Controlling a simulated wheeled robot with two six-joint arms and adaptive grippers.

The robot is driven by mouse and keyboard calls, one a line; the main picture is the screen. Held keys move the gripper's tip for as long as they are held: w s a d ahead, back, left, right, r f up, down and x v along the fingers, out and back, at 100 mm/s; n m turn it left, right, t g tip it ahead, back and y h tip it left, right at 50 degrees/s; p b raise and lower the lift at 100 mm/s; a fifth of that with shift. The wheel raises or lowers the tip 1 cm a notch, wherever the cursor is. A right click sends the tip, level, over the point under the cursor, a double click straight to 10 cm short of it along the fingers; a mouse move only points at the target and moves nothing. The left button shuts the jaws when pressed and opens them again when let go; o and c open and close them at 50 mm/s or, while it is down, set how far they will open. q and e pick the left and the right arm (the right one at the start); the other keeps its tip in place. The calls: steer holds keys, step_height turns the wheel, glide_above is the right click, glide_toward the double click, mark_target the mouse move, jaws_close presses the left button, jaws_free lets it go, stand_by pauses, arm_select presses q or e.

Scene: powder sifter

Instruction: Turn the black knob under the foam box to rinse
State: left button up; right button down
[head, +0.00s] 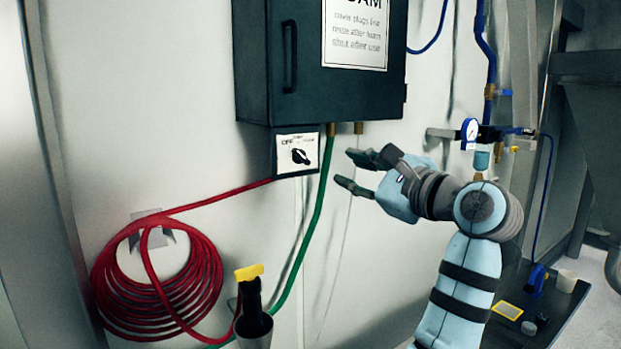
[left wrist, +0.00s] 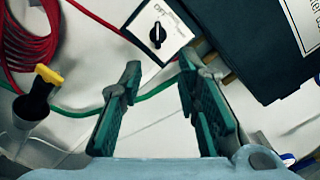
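The black knob (head: 300,156) sits on a white label plate under the left end of the dark foam box (head: 292,95). The word OFF is readable at the plate's left; its other lettering is too small to read. In the left wrist view the knob (left wrist: 157,35) lies beyond the fingertips, roughly between them, and the box (left wrist: 245,45) is at the upper right. My left gripper (head: 347,168) is open and empty, to the right of the knob and apart from it. It also shows open in the left wrist view (left wrist: 160,66). My right gripper is not in view.
A green hose (head: 315,215) and a thin clear line (head: 340,245) hang below the box. A coiled red hose (head: 155,285) is on the wall at left. A yellow-topped black sprayer (head: 250,290) stands in a holder. A gauge (head: 470,130) and blue pipework are at right.

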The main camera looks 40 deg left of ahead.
mark_target(305, 159)
arm_select(q)
steer(key=p+x, duration=0.1)
steer(key=x, duration=0.4)
steer(key=p+x, duration=0.1)
steer(key=x, duration=0.3)
steer(key=p+x, duration=0.1)
steer(key=x, duration=0.4)
steer(key=shift+a+f, duration=0.25)
steer(key=shift+f, duration=0.1)
steer(key=shift+w, duration=0.1)
steer(key=shift+d, duration=0.1)
steer(key=shift+c, duration=0.6)
jaws_close()
